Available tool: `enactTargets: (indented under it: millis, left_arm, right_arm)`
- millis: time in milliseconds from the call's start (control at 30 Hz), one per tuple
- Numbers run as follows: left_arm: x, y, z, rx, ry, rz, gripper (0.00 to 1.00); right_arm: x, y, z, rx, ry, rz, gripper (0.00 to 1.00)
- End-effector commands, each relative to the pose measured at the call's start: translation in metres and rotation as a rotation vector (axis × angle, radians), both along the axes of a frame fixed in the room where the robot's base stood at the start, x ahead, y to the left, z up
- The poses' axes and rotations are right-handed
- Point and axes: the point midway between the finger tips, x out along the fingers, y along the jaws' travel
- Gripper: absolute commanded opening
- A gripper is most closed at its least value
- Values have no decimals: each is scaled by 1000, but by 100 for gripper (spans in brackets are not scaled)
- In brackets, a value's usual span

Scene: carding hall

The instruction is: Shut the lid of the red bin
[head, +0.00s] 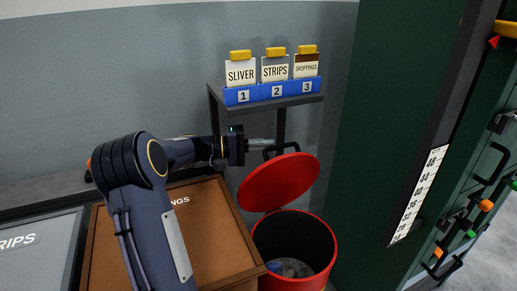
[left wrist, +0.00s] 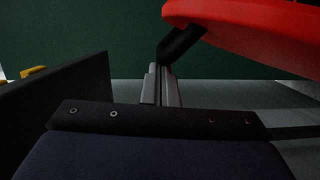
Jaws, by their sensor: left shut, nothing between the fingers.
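The red bin (head: 325,262) stands on the floor at the lower middle of the head view, its mouth open with some pale and bluish stuff inside. Its round red lid (head: 280,183) is tilted up at the back, with a black handle (head: 285,147) at its upper edge. My left gripper (head: 270,143) is shut and empty, its fingertips at the handle's left end. In the left wrist view, the shut fingers (left wrist: 162,84) reach up to the black handle (left wrist: 182,43) beneath the red lid (left wrist: 250,30); whether they touch is unclear. My right gripper is out of view.
A brown box (head: 215,235) stands left of the bin, beside a grey one (head: 45,250) marked "STRIPS". Behind, a dark stand (head: 290,103) carries blue numbered holders with label cards. A dark green machine (head: 375,120) rises close on the right.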

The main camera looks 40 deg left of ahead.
Motion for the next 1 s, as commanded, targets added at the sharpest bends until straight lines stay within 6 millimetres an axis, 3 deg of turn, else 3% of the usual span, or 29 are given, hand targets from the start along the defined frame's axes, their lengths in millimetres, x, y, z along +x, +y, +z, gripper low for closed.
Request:
enactTargets:
  millis: [33, 100, 500, 700, 1000]
  left_arm:
    - [-6, -11, -10, 36, -21, -3, 0]
    - [-13, -25, -11, 87, -47, -2, 0]
    - [-47, -91, -27, 339, -179, -1, 0]
    - [-56, -108, -32, 412, -216, -1, 0]
    - [-60, -116, -33, 447, -232, 0, 0]
  right_arm:
    - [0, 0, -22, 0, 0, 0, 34]
    - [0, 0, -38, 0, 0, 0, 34]
    - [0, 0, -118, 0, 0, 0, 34]
    - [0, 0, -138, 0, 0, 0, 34]
    - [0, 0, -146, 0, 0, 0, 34]
